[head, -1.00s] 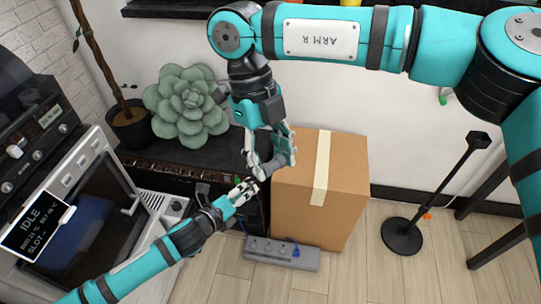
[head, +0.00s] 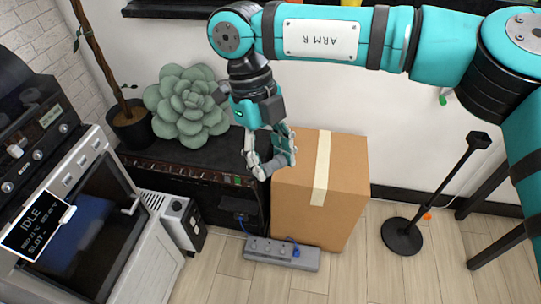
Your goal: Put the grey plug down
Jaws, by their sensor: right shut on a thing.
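My right gripper (head: 268,160) hangs down from the arm above, beside the upper left edge of the cardboard box. It is shut on the grey plug (head: 265,172), which shows as a small dark grey piece between the fingers. The fingers hide much of the plug. I cannot tell whether the plug touches the box. My left gripper is out of view.
The cardboard box (head: 345,190) stands right of the gripper. A grey power strip (head: 269,256) with a blue plug (head: 296,251) lies on the floor before it. A black stand (head: 402,237) is at right.

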